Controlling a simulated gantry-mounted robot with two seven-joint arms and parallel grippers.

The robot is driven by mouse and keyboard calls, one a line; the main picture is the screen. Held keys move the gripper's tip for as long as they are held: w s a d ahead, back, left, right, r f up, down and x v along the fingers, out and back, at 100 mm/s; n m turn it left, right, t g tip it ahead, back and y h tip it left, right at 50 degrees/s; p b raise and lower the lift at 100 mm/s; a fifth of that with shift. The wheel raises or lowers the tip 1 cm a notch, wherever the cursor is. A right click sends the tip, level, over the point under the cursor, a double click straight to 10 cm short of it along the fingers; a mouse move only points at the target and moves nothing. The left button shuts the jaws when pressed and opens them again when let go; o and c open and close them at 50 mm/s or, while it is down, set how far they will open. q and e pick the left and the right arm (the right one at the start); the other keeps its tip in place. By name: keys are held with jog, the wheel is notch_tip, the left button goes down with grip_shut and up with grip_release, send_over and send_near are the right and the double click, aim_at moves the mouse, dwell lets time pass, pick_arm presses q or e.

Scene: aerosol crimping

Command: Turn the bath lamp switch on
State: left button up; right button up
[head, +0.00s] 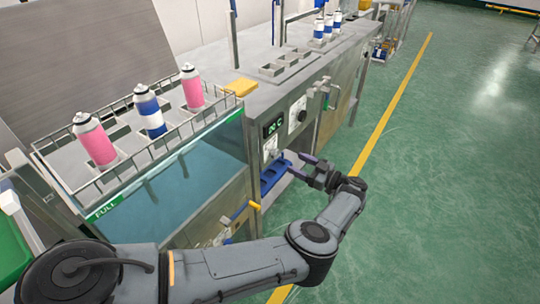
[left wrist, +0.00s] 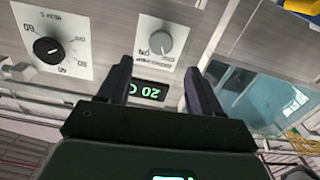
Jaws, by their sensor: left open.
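My left gripper (head: 294,164) is open and empty in front of the bath cabinet's control panel. Its two dark fingers also show in the left wrist view (left wrist: 158,68), with the panel beyond them, upside down. A grey knob (left wrist: 162,42) on a white plate and a green-lit digital display (left wrist: 148,90) appear between and beyond the fingers. A black knob (left wrist: 48,49) with a numbered dial is to the left. In the head view the display (head: 273,127) and black knob (head: 302,115) sit above the gripper. No switch is clearly labelled as the bath lamp's.
The glass-fronted water bath (head: 175,190) stands left of the panel, under a rack holding pink cans (head: 96,143) and a blue-and-white can (head: 150,112). A yellow-handled valve (head: 254,205) juts out below. A blue tray (head: 272,176) is behind the gripper. The green floor at right is open.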

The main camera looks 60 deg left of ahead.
aim_at(277, 154)
pick_arm(q)
jog(key=b+x, duration=0.1)
jog(key=x, duration=0.7)
jog(key=shift+f+b, duration=0.1)
jog(key=shift+b, duration=0.25)
jog(key=shift+s+a, duration=0.2)
jog(key=shift+a, duration=0.15)
pick_arm(e)
jog(key=shift+w+d+f, duration=0.25)
jog(key=shift+d+f, duration=0.5)
jog(key=shift+f, duration=0.2)
pick_arm(q)
jog(key=shift+s+a, duration=0.1)
jog(key=shift+a, duration=0.05)
pick_arm(e)
jog(key=shift+a, duration=0.1)
pick_arm(q)
jog(key=c, duration=1.1)
jog(key=shift+o, duration=0.2)
